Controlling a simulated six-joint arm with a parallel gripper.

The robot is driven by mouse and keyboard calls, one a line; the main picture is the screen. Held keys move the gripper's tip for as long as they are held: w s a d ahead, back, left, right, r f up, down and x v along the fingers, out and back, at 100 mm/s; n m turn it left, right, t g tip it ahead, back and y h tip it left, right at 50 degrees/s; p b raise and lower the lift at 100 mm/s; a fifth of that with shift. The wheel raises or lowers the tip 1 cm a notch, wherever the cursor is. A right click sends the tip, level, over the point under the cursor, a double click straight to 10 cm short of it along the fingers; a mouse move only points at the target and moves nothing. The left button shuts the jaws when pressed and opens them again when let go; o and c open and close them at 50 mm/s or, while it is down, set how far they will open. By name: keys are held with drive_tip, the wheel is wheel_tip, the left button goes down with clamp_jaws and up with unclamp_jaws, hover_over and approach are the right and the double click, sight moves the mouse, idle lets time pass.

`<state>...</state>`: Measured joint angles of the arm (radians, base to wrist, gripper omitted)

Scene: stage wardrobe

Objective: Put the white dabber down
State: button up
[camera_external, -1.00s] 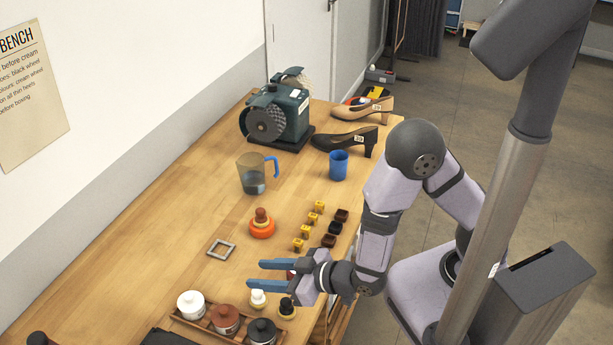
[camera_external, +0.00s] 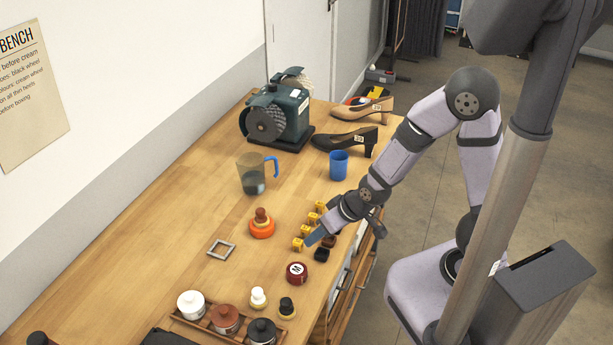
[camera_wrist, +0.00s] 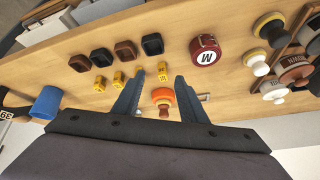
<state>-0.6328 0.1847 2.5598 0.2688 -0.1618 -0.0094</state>
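The white dabber (camera_external: 258,297), with a white knob on a cream base, stands upright on the bench beside the jar rack; it also shows at the right of the wrist view (camera_wrist: 257,62). The black dabber (camera_external: 286,308) stands just to its right. My gripper (camera_wrist: 160,76) is open and empty, with its blue fingers apart. In the external view my gripper (camera_external: 316,236) hangs over the small yellow and dark blocks, well away from the white dabber. One finger is partly hidden there.
A wooden rack (camera_external: 212,324) holds white, brown and black jars. A dark red tin (camera_external: 297,272), a square grey frame (camera_external: 221,249), an orange-based brush (camera_external: 262,224), a jug (camera_external: 251,175) and a blue cup (camera_external: 339,165) stand around. The left part of the bench is clear.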

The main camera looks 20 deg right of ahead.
drive_tip(key=s+d+r+m+g+h, duration=0.1)
drive_tip(key=s+d, duration=0.3)
drive_tip(key=d, duration=0.6)
drive_tip(key=s+d+r+m+g+h, duration=0.2)
drive_tip(key=s+d+m+g, duration=0.1)
drive_tip(key=d, duration=0.8)
drive_tip(key=shift+s+r+g, duration=0.35)
drive_tip(key=shift+s+g, duration=0.35)
drive_tip(key=shift+s, duration=0.05)
